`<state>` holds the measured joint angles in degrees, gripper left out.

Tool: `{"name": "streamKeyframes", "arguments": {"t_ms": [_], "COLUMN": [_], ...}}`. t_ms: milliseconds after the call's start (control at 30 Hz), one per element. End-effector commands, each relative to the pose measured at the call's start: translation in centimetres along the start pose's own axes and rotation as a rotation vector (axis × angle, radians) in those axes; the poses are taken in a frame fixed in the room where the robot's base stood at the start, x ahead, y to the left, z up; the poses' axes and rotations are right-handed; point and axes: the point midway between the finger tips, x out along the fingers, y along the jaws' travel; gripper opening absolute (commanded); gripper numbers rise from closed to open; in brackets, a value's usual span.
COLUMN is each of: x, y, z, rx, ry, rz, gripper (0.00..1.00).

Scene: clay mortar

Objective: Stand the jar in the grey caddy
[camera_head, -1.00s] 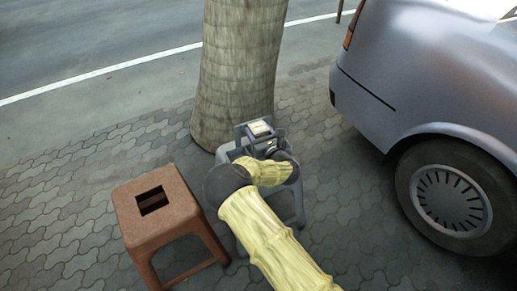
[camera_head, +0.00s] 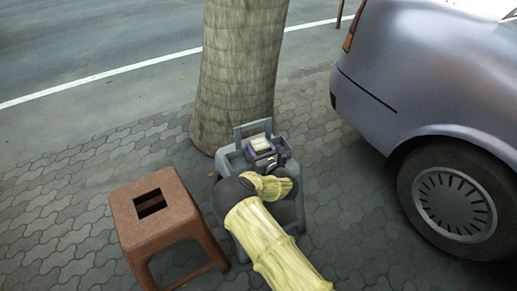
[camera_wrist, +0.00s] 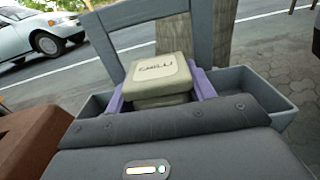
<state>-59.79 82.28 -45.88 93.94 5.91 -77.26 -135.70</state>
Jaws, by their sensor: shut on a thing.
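The jar (camera_head: 262,146) has a pale square lid; in the wrist view its lid (camera_wrist: 160,72) reads "CHILLI". My gripper (camera_head: 264,151) is shut on it, with purple fingers on both sides in the wrist view (camera_wrist: 162,88). The jar looks upright. The grey caddy (camera_head: 224,161) has an upright frame handle; its right wall also shows in the wrist view (camera_wrist: 275,98). The jar is on the near side of the handle, over or within the caddy's outline. Its base is hidden, so I cannot tell whether it touches the caddy floor.
The caddy rests on a grey stool (camera_head: 299,213), partly hidden by my arm. A brown stool (camera_head: 160,211) stands to the left. A tree trunk (camera_head: 236,75) rises just behind. A silver car (camera_head: 430,75) is at the right.

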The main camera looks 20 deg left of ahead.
Motion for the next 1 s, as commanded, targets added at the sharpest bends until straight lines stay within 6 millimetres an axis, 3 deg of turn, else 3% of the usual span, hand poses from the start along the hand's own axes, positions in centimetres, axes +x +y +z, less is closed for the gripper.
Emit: {"name": "streamKeyframes", "arguments": {"t_ms": [233, 267, 333, 367, 733, 1000], "x": [0.1, 0.1, 0.1, 0.1, 0.1, -3.5], "y": [0.5, 0.5, 0.5, 0.5, 0.4, 0.2], "z": [-0.3, -0.2, -0.2, -0.2, 0.3, 0.2], "rx": [0.0, 0.0, 0.0, 0.0, 0.001, 0.0], "ry": [0.0, 0.0, 0.001, 0.001, 0.0, 0.006], "rz": [0.006, 0.006, 0.006, 0.006, 0.005, 0.002], "gripper": [0.29, 0.6, 0.74, 0.76, 0.76, 0.76]}}
